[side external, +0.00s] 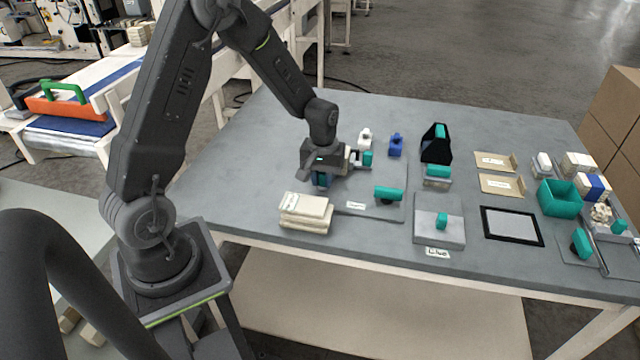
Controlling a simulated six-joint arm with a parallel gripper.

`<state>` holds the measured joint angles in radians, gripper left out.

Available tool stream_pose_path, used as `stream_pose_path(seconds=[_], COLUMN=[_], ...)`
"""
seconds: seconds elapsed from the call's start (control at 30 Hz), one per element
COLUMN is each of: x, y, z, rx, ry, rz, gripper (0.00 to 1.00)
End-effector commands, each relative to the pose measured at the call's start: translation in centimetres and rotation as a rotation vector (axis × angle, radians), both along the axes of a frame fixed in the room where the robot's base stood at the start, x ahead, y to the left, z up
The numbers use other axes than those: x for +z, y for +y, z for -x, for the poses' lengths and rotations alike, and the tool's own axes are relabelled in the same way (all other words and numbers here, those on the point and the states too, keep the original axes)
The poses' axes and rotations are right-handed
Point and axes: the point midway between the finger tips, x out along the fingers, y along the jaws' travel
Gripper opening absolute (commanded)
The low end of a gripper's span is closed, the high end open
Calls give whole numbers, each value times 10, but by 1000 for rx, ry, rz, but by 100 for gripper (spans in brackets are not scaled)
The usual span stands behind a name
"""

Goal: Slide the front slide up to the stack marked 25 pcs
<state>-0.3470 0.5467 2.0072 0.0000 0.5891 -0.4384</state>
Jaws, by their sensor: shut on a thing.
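My gripper (321,183) points down over the left part of the table and is shut on a small dark blue-teal piece, mostly hidden by the jaws. I cannot tell whether this piece is the front slide's handle. Beside it lies a flat grey plate (375,211) with a small white label (355,205), too small to read. A teal handle (388,194) stands on the plate's right side, and another teal block (367,159) shows behind, right of my gripper. A stack of cream slabs (305,213) lies in front of my gripper, apart from it. No "25 pcs" mark is readable.
To the right are a grey block with a teal knob (440,229), a black-framed pad (512,227), two labelled tan trays (495,160) and a teal bin (560,198). A black holder (436,145) stands behind. The table's back left is clear.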

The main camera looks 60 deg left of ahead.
Motion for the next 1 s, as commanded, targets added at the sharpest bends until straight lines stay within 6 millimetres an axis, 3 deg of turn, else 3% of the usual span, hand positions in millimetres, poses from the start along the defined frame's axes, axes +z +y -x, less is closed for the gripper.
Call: stream_pose_path(seconds=[0.17, 0.5, 0.53, 0.7, 0.8, 1.0], x=[0, 1, 1, 1, 1, 1], y=[19, 24, 24, 23, 23, 22], z=[-20, -24, -24, -23, -23, -22], rx=[2, 0, 0, 0, 0, 0], ry=[-4, -8, -9, -6, -5, -3], rz=[-1, -4, -5, -4, -2, -1], gripper=[0, 0, 23, 39, 47, 47])
